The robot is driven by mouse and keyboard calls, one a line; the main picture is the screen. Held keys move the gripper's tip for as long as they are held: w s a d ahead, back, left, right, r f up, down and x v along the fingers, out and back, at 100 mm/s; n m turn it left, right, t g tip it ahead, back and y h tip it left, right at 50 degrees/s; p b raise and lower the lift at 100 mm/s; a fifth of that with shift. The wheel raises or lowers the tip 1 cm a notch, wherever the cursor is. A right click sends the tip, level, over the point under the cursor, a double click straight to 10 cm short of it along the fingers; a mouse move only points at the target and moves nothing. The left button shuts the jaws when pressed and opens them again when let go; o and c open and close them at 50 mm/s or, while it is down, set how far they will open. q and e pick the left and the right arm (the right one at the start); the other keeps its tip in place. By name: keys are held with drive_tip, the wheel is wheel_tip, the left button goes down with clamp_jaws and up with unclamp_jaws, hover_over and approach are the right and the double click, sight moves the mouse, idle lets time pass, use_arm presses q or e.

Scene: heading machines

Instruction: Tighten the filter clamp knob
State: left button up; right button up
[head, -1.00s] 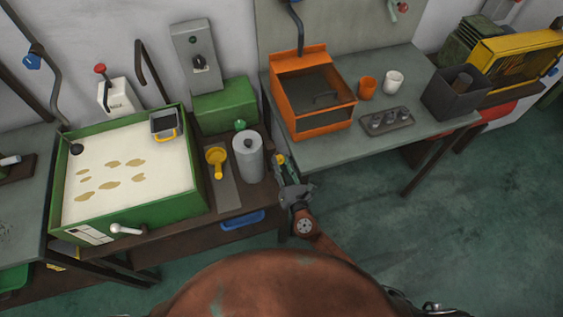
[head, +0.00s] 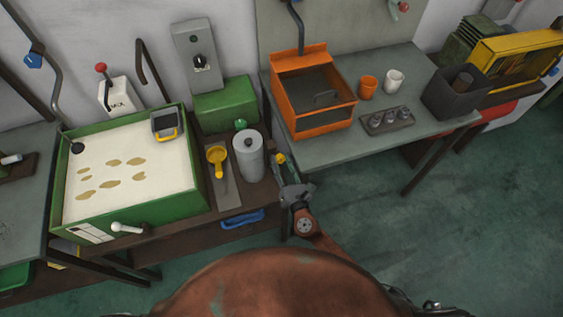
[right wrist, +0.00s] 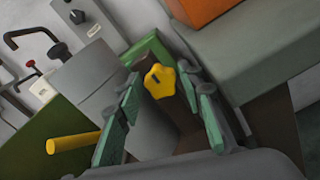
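The yellow lobed clamp knob (right wrist: 160,80) is at the middle of the right wrist view, on a dark brown part. It shows small in the head view (head: 281,158), at the right end of the brown bench beside the grey cylinder (head: 248,158). My right gripper (right wrist: 166,86) is open, with one green finger on each side of the knob and visible gaps between. In the head view my right gripper (head: 280,167) reaches up to the knob from below. Contact with the knob cannot be seen. My left gripper is not in view.
A yellow scoop (head: 217,160) lies left of the cylinder. A green tray box (head: 186,158) stands further left. A green block (head: 224,103) is behind the cylinder. The grey table (head: 340,150) with an orange box (head: 312,92) is close on the right.

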drive_tip(key=v, duration=1.2)
